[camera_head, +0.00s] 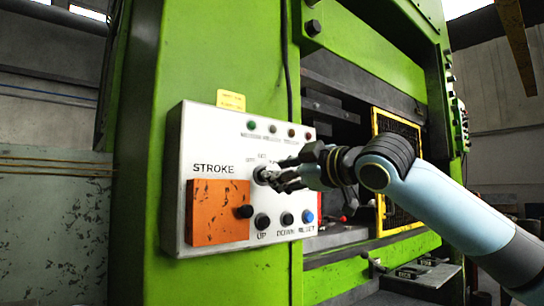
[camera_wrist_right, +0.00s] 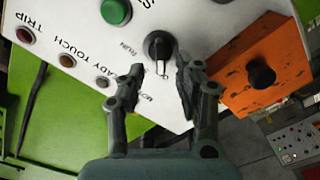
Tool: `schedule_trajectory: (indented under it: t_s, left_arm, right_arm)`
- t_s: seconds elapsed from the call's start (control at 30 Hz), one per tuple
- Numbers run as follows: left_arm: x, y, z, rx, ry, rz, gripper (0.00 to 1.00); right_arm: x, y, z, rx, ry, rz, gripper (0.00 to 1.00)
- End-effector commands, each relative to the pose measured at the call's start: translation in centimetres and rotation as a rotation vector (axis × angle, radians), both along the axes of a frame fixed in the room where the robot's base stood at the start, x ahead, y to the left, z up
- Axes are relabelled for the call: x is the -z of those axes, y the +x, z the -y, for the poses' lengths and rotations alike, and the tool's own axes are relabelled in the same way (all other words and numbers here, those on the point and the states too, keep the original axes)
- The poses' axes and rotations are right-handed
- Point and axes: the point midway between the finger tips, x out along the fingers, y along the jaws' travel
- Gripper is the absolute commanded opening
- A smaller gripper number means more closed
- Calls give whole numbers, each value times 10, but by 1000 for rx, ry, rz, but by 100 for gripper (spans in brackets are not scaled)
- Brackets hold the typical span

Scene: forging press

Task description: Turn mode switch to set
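The mode switch is a black rotary knob (camera_wrist_right: 158,44) on the white control panel (camera_wrist_right: 225,30). In the wrist view, which shows the panel roughly upside down, a thin pale mark points down from the knob, between my fingers. A RUN label is beside it. In the head view the knob (camera_head: 263,174) is partly covered by my right gripper (camera_head: 282,176). In the wrist view my right gripper (camera_wrist_right: 161,70) is open, its fingertips on either side just below the knob, with gaps to it. Contact is not visible. My left gripper is not in view.
The panel also bears an orange plate (camera_head: 217,213) with a black knob (camera_head: 245,211), UP (camera_head: 262,220), DOWN (camera_head: 287,219) and blue RESET (camera_head: 308,216) buttons, and lamps above. A green button (camera_wrist_right: 116,12) is close to the switch. The green press frame (camera_head: 150,120) surrounds the panel.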

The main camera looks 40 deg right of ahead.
Motion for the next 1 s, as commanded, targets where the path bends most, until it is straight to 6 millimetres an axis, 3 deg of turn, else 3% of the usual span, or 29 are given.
schedule_trajectory:
  t_s: [0.03, 0.3, 0.67, 0.9, 1.0]
  left_arm:
    - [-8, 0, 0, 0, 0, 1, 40]
    - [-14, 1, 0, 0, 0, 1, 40]
    - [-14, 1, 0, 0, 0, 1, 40]
    - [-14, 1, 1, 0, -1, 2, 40]
    - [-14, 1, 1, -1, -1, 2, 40]
  right_arm:
    - [-4, 5, -2, -2, 8, -1, 34]
    - [0, 28, -3, -1, 3, -1, 34]
    - [1, 31, -3, -1, -1, -1, 34]
    - [1, 31, -3, -1, -1, -1, 2]
    - [1, 31, -3, -1, 0, -1, 0]
